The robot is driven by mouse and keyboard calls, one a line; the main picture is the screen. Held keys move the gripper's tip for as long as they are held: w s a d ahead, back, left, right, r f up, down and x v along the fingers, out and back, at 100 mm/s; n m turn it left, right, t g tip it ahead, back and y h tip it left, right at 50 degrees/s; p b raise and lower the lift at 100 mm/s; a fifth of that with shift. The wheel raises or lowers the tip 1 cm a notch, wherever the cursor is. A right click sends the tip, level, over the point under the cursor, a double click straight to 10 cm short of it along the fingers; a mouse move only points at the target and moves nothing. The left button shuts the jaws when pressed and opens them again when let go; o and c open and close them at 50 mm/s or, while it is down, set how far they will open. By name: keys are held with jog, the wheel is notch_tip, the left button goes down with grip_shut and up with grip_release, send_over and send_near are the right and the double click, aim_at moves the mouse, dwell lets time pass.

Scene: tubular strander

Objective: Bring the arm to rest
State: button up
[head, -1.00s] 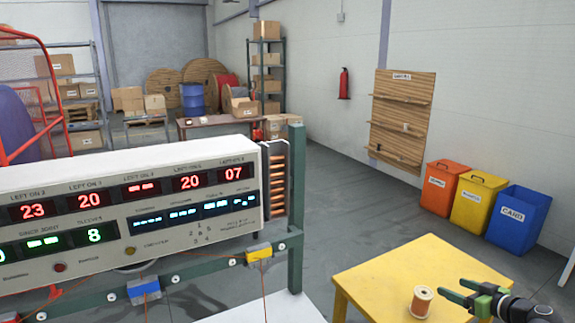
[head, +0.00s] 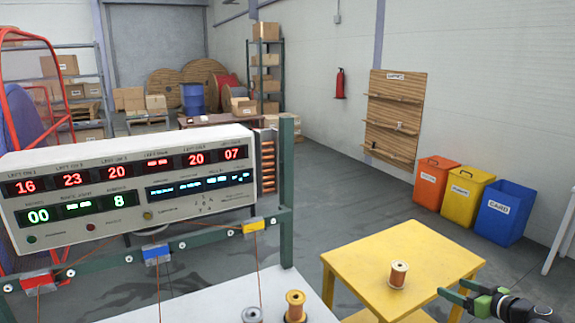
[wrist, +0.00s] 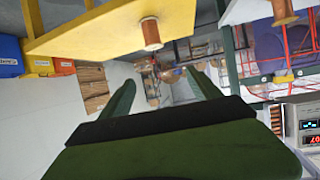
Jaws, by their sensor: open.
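My gripper (head: 455,296) shows at the lower right of the head view, with green fingers spread open and nothing between them. It is to the right of a copper-wire spool (head: 398,275) and apart from it. The spool stands upright on the yellow table (head: 365,262). In the wrist view my gripper's two green fingers (wrist: 162,98) are apart and empty. The wrist picture is upside down, with the spool (wrist: 151,33) and the yellow table (wrist: 100,32) at the top.
A white bench (head: 200,306) at the front holds a copper spool (head: 295,306) and a grey spool (head: 252,315). The display panel (head: 130,185) and green frame (head: 286,200) stand at left. Orange, yellow and blue bins (head: 506,213) line the right wall. Grey floor between is clear.

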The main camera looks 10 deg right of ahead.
jog(key=w+a+f+g, duration=0.2)
jog(key=a+f+g, duration=0.1)
jog(key=a, duration=0.8)
jog(key=w+a+f+g+y, duration=0.1)
jog(key=w+a+f+g, duration=0.2)
jog(key=a, duration=0.8)
jog(key=w+a+f+g+y, duration=0.1)
jog(key=w+a+f+g, duration=0.2)
jog(key=a+f, duration=0.3)
jog(key=shift+a+f+g, duration=0.15)
jog(key=shift+a+g, duration=0.2)
jog(key=shift+a, duration=1.1)
jog(key=shift+a+f+g, duration=0.1)
jog(key=shift+a+g, duration=0.25)
jog(key=shift+a, duration=1.1)
jog(key=s+a+g+h, duration=0.1)
jog(key=a, duration=0.2)
jog(key=s+a+f+g+h, duration=0.1)
jog(key=a, duration=0.3)
jog(key=s+a+f+m+g+h, duration=0.1)
jog(key=a, duration=0.3)
jog(key=shift+a, duration=0.2)
jog(key=shift+s+a+h, duration=0.1)
jog(key=shift+a+h, duration=0.15)
jog(key=shift+h, duration=0.05)
jog(key=shift+d, duration=0.1)
